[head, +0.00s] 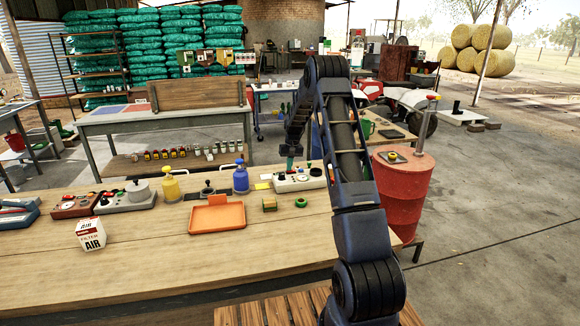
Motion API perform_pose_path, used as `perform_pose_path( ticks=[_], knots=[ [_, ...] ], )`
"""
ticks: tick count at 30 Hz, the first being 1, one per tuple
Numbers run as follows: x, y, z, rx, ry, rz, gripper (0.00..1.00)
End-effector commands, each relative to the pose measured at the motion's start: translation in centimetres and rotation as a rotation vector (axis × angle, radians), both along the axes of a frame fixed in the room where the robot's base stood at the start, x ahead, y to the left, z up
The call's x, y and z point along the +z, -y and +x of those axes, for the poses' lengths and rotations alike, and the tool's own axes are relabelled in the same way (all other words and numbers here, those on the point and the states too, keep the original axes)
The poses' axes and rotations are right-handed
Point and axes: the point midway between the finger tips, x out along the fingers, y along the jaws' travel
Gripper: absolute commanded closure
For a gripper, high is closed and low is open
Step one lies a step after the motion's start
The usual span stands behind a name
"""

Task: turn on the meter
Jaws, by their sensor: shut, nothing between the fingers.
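A pale box with knobs and a dark round control, likely the meter (300,181), sits near the far edge of the wooden workbench. I cannot tell whether the tips touch the box. Its fine markings and switch position are too small to read. Two other panel boxes stand at the left of the bench: a reddish-brown one (75,206) and a grey one (124,201).
A red drum (403,195) stands at right. The bench's front middle is clear.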

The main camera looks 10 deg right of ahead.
Motion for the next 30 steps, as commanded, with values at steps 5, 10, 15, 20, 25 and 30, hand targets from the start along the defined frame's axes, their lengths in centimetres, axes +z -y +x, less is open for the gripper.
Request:
perform_pose_path(
  ticks=[5, 10, 15, 20, 25, 30],
  knots=[
    [-0.7, -0.2, -0.2, 0.001, -0.007, -0.023, 1.00],
    [-0.9, -0.1, -0.3, 0.000, -0.009, -0.023, 1.00],
    [-1.0, 0.5, -0.3, -0.002, -0.012, -0.023, 1.00],
    [-1.0, 1.4, -0.4, -0.004, -0.014, -0.025, 1.00],
    [-1.0, 2.1, -0.5, -0.006, -0.015, -0.027, 1.00],
    [-1.0, 2.0, -0.5, -0.004, -0.016, -0.026, 1.00]
  ],
)
